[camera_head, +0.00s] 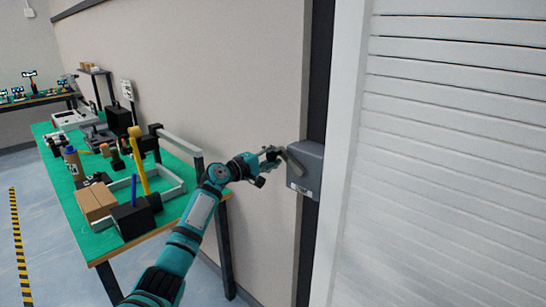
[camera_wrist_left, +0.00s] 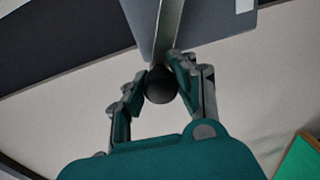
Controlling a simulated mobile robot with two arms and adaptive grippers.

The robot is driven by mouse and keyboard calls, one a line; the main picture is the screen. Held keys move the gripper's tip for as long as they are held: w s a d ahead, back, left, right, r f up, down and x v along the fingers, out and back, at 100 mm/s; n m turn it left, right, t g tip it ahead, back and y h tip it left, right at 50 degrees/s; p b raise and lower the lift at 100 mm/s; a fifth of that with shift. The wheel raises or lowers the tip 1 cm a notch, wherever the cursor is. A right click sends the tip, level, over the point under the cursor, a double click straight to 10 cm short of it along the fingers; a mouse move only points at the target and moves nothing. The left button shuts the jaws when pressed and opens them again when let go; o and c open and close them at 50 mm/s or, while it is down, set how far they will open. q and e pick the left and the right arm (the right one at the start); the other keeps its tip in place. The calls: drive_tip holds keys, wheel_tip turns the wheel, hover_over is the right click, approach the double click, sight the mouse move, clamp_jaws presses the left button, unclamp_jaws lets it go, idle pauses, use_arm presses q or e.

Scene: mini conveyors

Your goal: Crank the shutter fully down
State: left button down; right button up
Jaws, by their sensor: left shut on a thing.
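The white slatted shutter (camera_head: 440,150) fills the right of the head view; its bottom edge is not in view. A grey crank box (camera_head: 308,170) is mounted beside it on a dark vertical post; it also shows at the top of the left wrist view (camera_wrist_left: 215,20). A crank arm (camera_head: 295,163) slants across the front of the box. My left gripper (camera_head: 270,156) is shut on the round dark crank knob (camera_wrist_left: 161,86), with a finger on each side of it in the left wrist view. My right gripper is not in view.
A green-topped workbench (camera_head: 100,242) stands along the wall at the left, with boxes (camera_head: 95,201), a bottle and tools on it. Its near corner is close to my left arm. Yellow-black floor tape (camera_head: 18,240) lies farther left, with bare floor around it.

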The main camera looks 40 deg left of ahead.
use_arm(q)
drive_tip(key=shift+f, duration=0.1)
drive_tip(key=c, duration=1)
unclamp_jaws()
drive_tip(key=s, duration=0.8)
drive_tip(key=s+a, duration=0.1)
drive_tip(key=s, duration=0.3)
drive_tip(key=shift+r, duration=0.3)
